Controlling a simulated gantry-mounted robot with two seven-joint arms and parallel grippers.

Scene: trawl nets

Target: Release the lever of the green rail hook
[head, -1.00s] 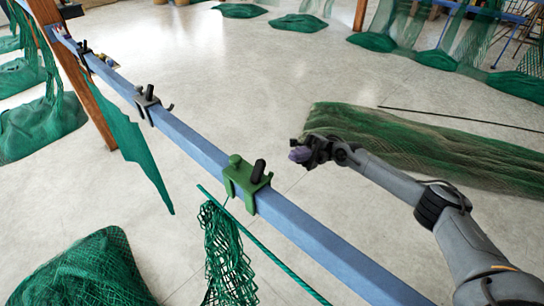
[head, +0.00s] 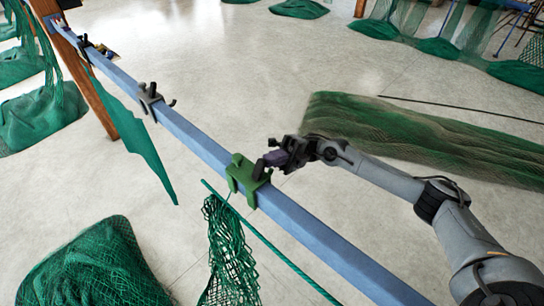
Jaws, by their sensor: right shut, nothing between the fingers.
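The green rail hook (head: 242,178) is clamped over the blue rail (head: 309,232) near the middle of the head view. Its black lever (head: 261,169) stands up, tilted, on the right side of the hook. My right gripper (head: 270,160) is shut with nothing held. Its tip is right beside the lever, at its upper right; I cannot tell whether they touch. The gripper hides part of the lever's top. A green net (head: 230,255) hangs below the hook. My left gripper is not in view.
A grey hook (head: 149,97) with a black lever sits further up the rail. A green rope (head: 268,240) runs beside the rail. A net pile (head: 95,268) lies at lower left and a long rolled net (head: 400,140) on the floor at right. A wooden post (head: 92,92) stands at left.

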